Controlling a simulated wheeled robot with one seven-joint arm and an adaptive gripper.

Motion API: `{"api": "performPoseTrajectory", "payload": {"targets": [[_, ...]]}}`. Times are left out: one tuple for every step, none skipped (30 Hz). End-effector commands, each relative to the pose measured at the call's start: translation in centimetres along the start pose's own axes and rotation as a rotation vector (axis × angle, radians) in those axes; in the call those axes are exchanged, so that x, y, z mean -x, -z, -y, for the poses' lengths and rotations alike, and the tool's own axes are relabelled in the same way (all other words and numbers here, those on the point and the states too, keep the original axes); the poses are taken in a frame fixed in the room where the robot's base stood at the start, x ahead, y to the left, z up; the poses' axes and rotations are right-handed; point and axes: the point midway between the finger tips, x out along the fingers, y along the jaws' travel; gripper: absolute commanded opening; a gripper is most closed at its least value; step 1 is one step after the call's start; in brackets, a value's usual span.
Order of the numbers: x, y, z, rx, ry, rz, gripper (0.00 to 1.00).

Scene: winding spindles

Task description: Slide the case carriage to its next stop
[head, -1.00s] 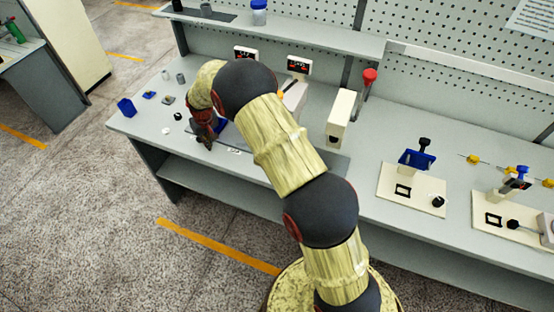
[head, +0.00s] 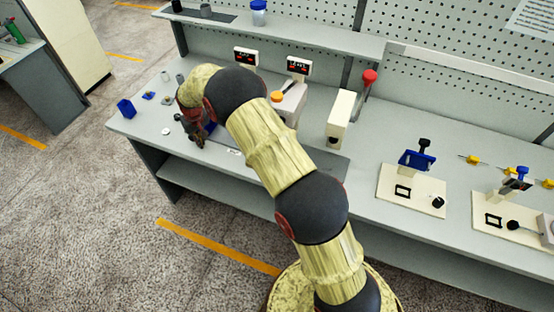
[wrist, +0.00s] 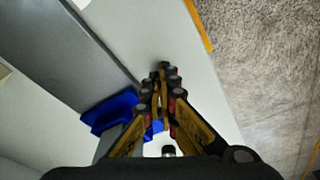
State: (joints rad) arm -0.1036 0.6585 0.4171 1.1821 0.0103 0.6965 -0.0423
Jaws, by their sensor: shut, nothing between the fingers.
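A blue part (head: 210,127), which looks like the case carriage, shows partly behind my gripper (head: 199,142) at the left of the bench. In the wrist view the blue carriage (wrist: 106,113) sits on a dark grey strip (wrist: 85,45), left of my gripper (wrist: 161,68). My gripper is shut with nothing between its fingers and points down near the front edge of the bench. The grey strip (head: 333,166) also shows right of my arm in the head view. My arm hides its middle. I cannot tell whether the fingers touch the carriage.
A blue bin (head: 126,108) and small parts lie at the left end of the bench (head: 400,225). A cream housing (head: 341,118) and a red-knobbed lever (head: 369,77) stand behind the strip. An orange knob (head: 277,96) shows behind my arm. Fixtures (head: 412,188) stand to the right.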

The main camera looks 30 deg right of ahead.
Motion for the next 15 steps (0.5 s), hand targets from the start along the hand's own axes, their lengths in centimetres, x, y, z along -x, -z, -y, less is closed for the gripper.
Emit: {"api": "performPoseTrajectory", "payload": {"targets": [[1.6,1.1,0.2,0.001,0.001,-0.023,0.0],[1.9,1.1,0.1,0.001,0.001,-0.024,0.0],[2.4,1.2,0.1,0.001,0.001,-0.026,0.0],[2.8,1.3,0.1,0.001,0.001,-0.028,0.0],[3.1,1.4,0.1,0.001,0.001,-0.029,0.0],[3.5,1.4,0.0,0.001,0.001,-0.03,0.0],[3.8,1.5,0.0,0.001,0.001,-0.03,0.0],[4.0,1.4,0.0,0.001,0.001,-0.029,0.0],[4.3,1.4,-0.1,0.001,0.001,-0.027,0.0],[4.5,1.3,-0.1,0.001,0.001,-0.026,0.0],[4.8,1.3,-0.1,0.0,0.001,-0.025,0.0],[5.1,1.2,-0.2,0.0,0.001,-0.023,0.0],[5.3,1.2,-0.2,0.0,0.0,-0.023,0.0],[5.6,1.2,-0.3,0.0,0.0,-0.022,0.0],[5.9,1.2,-0.3,0.0,0.0,-0.021,0.0]]}}
